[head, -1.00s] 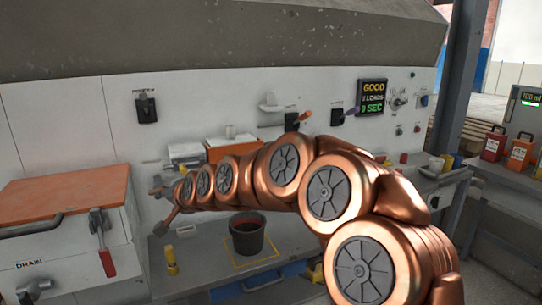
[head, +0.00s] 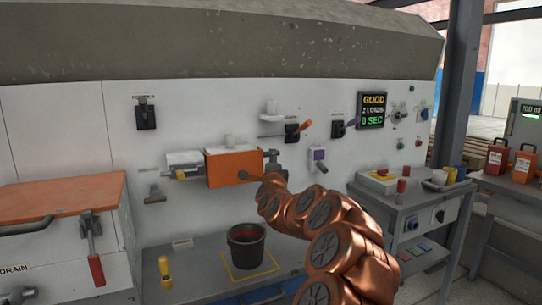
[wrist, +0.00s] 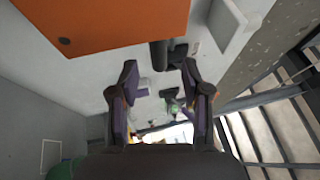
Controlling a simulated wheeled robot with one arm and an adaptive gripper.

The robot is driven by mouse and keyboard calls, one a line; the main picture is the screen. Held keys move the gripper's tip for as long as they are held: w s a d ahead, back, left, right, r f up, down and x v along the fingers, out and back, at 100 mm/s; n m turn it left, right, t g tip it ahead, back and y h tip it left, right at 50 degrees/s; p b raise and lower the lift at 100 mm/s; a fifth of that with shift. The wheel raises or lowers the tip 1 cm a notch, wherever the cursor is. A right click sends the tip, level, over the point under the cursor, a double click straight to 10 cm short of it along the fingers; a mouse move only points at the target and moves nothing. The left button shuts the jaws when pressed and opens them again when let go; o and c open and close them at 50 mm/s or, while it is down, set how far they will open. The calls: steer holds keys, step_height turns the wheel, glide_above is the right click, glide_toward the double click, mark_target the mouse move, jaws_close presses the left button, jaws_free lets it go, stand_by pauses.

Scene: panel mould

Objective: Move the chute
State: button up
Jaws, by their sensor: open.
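An orange box (head: 234,168), which may be the chute, juts from the white wall panel above the bucket. Its orange face (wrist: 100,22) fills the upper left of the wrist view. A dark round bar (wrist: 158,54) shows beside its edge, above the space between my fingertips. My gripper (wrist: 158,82) is open, with nothing between its fingers. In the head view my gripper (head: 272,162) is small and dark at the box's right end; whether it touches the box is unclear.
A black bucket (head: 247,246) stands inside a yellow floor outline on the low bench (head: 200,268). Switches, a purple-handled control (head: 319,157) and a display (head: 372,110) are on the wall. A grey cart (head: 405,212) stands to the right.

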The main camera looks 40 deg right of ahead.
steer(key=x, duration=0.5)
steer(key=shift+w+f, duration=0.2)
steer(key=shift+w+d+r, duration=0.2)
steer(key=shift+w+d, duration=0.05)
jaws_close()
stand_by(0.3)
stand_by(0.3)
